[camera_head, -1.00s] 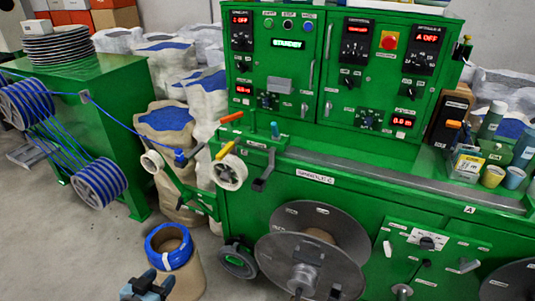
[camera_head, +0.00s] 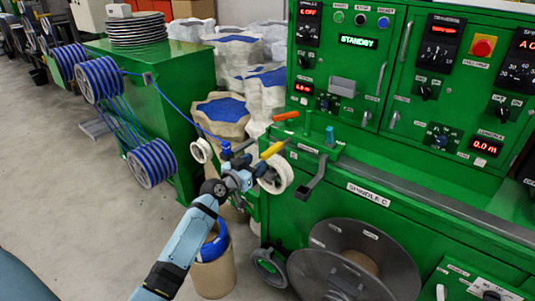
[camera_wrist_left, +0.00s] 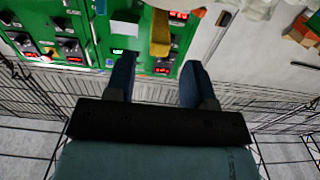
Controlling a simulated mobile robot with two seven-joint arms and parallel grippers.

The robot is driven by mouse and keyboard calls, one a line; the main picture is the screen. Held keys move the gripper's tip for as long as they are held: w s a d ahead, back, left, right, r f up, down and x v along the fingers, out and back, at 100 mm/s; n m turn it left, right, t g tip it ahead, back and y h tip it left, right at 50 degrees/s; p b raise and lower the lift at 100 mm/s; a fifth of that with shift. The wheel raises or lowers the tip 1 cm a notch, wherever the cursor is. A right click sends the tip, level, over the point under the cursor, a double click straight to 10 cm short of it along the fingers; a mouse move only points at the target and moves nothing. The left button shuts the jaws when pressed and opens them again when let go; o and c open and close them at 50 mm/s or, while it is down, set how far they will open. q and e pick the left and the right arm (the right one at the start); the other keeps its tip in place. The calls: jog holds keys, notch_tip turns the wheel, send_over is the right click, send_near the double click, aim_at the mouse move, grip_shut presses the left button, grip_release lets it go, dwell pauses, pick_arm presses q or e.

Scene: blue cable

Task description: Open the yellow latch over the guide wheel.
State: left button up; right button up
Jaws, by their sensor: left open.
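The yellow latch (camera_head: 272,150) is a short bar angled over the white guide wheel (camera_head: 276,176) on the left end of the green machine. My left gripper (camera_head: 236,158) is just left of the latch and wheel, with its arm reaching up from the bottom. In the left wrist view its two blue fingers (camera_wrist_left: 157,76) are apart with nothing between them. The yellow latch (camera_wrist_left: 160,34) appears just beyond the fingertips, in line with the gap and apart from them. My right gripper is out of view.
An orange lever (camera_head: 285,116) and a black handle (camera_head: 314,177) are close to the latch. A second white wheel (camera_head: 202,151) sits left of my gripper. The blue cable (camera_head: 186,111) runs from the spools toward the guide area. A bin with blue cable (camera_head: 213,262) stands below.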

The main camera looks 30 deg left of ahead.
aim_at(262, 157)
pick_arm(q)
jog(key=w, duration=0.6)
jog(key=shift+d, duration=0.25)
jog(key=shift+s, duration=0.1)
grip_shut()
